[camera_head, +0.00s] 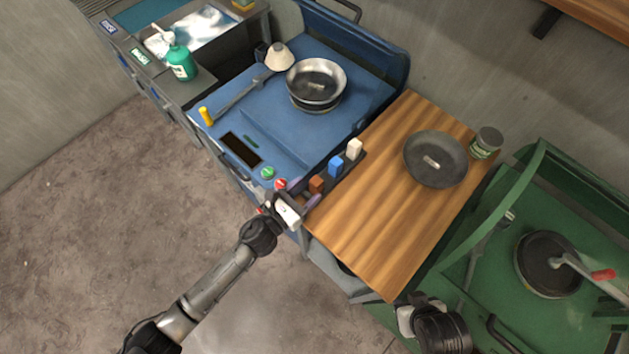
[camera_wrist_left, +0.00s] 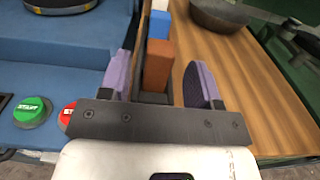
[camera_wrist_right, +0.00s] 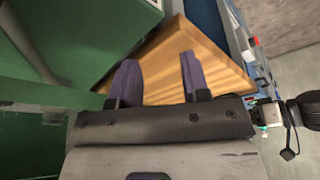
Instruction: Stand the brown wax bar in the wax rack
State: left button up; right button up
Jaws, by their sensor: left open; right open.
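The brown wax bar (camera_head: 316,184) stands upright in the wax rack at the left edge of the wooden table. In the left wrist view the brown bar (camera_wrist_left: 158,64) stands between the two purple fingers, with a gap on each side. The dark wax rack (camera_wrist_left: 153,97) shows at its foot. A blue bar (camera_head: 336,166) and a white bar (camera_head: 354,149) stand behind it in a row. My left gripper (camera_head: 301,203) is open around the brown bar. My right gripper (camera_wrist_right: 157,78) is open and empty beside the front of the wooden table.
The wooden table (camera_head: 385,225) is mostly clear, with a dark bowl (camera_head: 435,159) and a can (camera_head: 486,142) at its far end. A blue machine (camera_head: 290,130) with a green button (camera_head: 267,172) and red button (camera_head: 280,184) adjoins its left side. A green machine (camera_head: 470,250) stands at right.

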pick_arm(q)
jog(key=v, duration=0.8)
jog(key=shift+r+n, duration=0.1)
jog(key=shift+n, duration=0.2)
jog(key=s+a+f+n+g+y, duration=0.1)
jog(key=s+a+n+y, duration=0.35)
jog(key=n, duration=0.85)
jog(key=s+a+n+y, duration=0.1)
jog(key=a+n+y, duration=0.5)
jog(key=n, duration=0.7)
jog(key=s+a+f+n+g+y, duration=0.1)
jog(key=s+a+n+g, duration=0.2)
jog(key=s+n+g, duration=0.5)
jog(key=s+n, duration=0.8)
jog(key=shift+g, duration=0.3)
